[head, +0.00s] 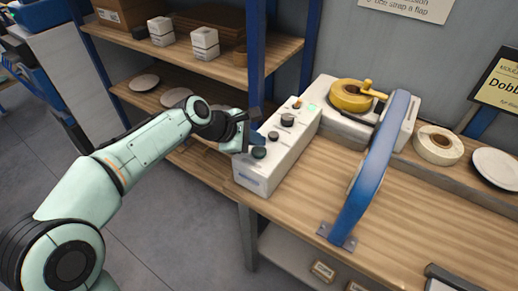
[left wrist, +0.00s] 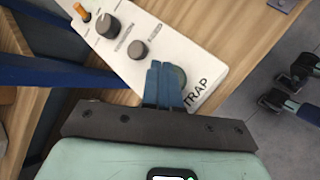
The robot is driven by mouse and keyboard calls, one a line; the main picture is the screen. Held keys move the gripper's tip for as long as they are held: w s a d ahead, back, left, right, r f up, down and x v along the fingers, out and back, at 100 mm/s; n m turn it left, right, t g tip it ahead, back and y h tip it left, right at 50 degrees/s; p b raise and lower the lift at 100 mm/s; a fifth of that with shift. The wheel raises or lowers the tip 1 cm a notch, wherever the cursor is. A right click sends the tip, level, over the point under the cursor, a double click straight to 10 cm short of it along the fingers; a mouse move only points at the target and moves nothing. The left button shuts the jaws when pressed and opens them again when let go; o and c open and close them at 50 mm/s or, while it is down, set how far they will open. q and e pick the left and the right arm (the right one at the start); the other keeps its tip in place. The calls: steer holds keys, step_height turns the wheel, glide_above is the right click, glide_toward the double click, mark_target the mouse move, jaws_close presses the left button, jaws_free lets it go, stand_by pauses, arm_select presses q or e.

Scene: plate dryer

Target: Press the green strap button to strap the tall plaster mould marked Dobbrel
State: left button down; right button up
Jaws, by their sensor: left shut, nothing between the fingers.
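The white control box (head: 262,178) stands at the left end of the wooden bench. Its round dark green button (head: 258,152) is at the near end. In the left wrist view this button (left wrist: 179,76) is partly hidden behind my fingers, beside lettering that shows as "TRAP". My left gripper (head: 243,133) is shut and empty, its blue fingertips (left wrist: 164,68) over the button's edge in the wrist view. I cannot tell whether they touch it. A screen (head: 499,86) at the right edge reads "Dobb", cut off. I cannot make out the tall plaster mould.
The box also has a black knob (head: 287,119), a grey button (head: 273,136) and an orange switch (head: 297,103). A blue arch (head: 372,165) spans the bench to the right. A blue shelf post (head: 256,55) rises close behind my gripper.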

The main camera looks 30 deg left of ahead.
mark_target(256, 152)
arm_select(q)
steer(key=shift+f, duration=0.45)
arm_select(e)
steer(key=shift+f, duration=0.15)
arm_select(q)
steer(key=shift+f+b, duration=0.5)
steer(key=shift+f, duration=0.1)
arm_select(e)
steer(key=shift+s+f, duration=0.1)
steer(key=shift+f, duration=0.25)
arm_select(q)
steer(key=shift+r, duration=0.1)
arm_select(e)
steer(key=shift+r, duration=0.1)
stand_by(0.3)
arm_select(q)
steer(key=shift+r+p, duration=0.9)
steer(key=shift+p, duration=0.2)
arm_select(e)
steer(key=shift+w+r, duration=0.25)
steer(key=shift+r, duration=0.7)
